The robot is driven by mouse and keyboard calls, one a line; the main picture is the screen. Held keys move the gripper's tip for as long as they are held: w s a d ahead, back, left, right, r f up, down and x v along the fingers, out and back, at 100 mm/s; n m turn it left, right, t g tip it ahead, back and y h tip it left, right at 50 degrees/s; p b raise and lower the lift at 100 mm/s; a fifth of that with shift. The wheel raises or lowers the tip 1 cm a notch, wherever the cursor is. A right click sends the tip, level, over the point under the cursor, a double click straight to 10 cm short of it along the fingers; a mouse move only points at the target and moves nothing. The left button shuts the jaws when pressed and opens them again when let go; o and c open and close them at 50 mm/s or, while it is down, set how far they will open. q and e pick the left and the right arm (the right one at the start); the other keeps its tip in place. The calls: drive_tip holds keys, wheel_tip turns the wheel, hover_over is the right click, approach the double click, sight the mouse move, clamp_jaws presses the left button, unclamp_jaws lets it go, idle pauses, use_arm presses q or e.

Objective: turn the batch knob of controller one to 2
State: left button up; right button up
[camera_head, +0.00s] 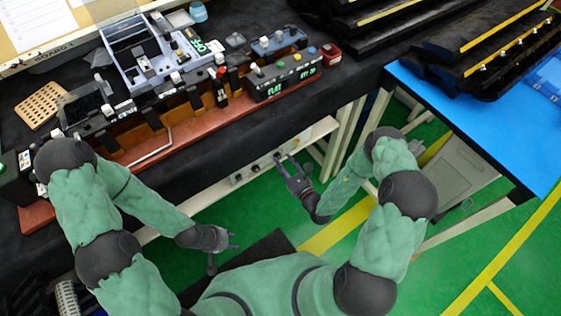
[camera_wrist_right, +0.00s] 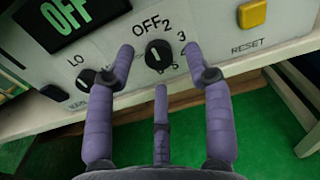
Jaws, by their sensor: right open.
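The black batch knob (camera_wrist_right: 158,56) sits on a pale control panel (camera_wrist_right: 215,45) in the right wrist view, with OFF, 2 and 3 printed around it. Its white mark points up, towards OFF; lower figures are partly hidden. The green display (camera_wrist_right: 68,18) reads OFF. My right gripper (camera_head: 286,162) is open, its fingers spread on either side of the knob; whether they touch it I cannot tell. The panel is also in the head view (camera_head: 258,168), below the bench edge. My left gripper (camera_head: 226,250) is open and empty, low over the floor, away from the panel.
A second black knob (camera_wrist_right: 87,79) marked LO is left of the batch knob, and a yellow RESET button (camera_wrist_right: 252,14) is right. Above, the dark bench (camera_head: 225,125) carries several fixtures and a blue tray (camera_head: 150,55). A blue table (camera_head: 480,120) stands at right.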

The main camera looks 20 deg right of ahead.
drive_tip(key=shift+x, duration=0.85)
clamp_jaws()
drive_tip(key=m+p, duration=0.3)
drive_tip(key=shift+m, duration=0.4)
drive_tip(key=shift+s+a+m+p, duration=0.1)
drive_tip(key=shift+m+p, duration=0.85)
drive_tip(key=shift+m, duration=1.05)
drive_tip(key=shift+f, duration=0.1)
